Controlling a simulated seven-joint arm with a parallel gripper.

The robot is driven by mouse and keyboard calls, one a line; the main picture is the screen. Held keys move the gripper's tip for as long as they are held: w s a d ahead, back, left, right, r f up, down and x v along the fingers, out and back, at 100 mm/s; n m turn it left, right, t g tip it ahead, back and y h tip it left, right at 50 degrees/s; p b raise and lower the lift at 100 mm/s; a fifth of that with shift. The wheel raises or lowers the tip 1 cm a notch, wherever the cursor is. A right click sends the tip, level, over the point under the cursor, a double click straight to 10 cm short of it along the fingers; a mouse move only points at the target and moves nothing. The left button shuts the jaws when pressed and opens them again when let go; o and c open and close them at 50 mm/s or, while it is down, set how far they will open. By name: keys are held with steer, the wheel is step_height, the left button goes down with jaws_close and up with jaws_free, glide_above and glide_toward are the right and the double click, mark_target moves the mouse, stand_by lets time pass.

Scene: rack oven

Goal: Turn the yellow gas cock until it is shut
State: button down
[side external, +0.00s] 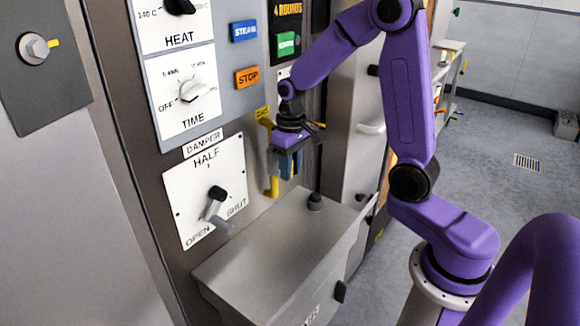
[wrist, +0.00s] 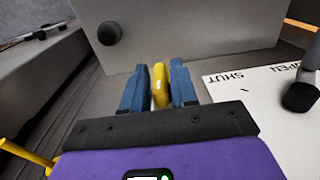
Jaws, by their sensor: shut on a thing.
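The yellow gas cock (wrist: 160,84) shows in the wrist view as a rounded yellow bar between the two blue fingers of my gripper (wrist: 159,88). The fingers stand close on both sides of it. In the side external view my gripper (side external: 285,164) points down in front of the oven's panel. A yellow part (side external: 272,186) shows just below and left of the fingers there, and more yellow shows above. My gripper hides much of the cock in that view, so its exact angle cannot be told.
The damper plate (side external: 177,190) with its dark lever (side external: 214,203) is left of my gripper. A grey metal box (side external: 265,255) with a black knob (side external: 315,201) juts out below. An orange STOP button (side external: 246,77) is up left. A pale door handle (side external: 371,127) is at right.

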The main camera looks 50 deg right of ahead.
steer(key=shift+w+d, duration=0.1)
steer(key=y, duration=0.6)
steer(key=shift+d+f, duration=0.1)
steer(key=shift+d, duration=0.1)
steer(key=y, duration=0.5)
steer(key=shift+f, duration=0.1)
steer(key=shift+y, duration=0.3)
steer(key=c, duration=1.1)
jaws_free()
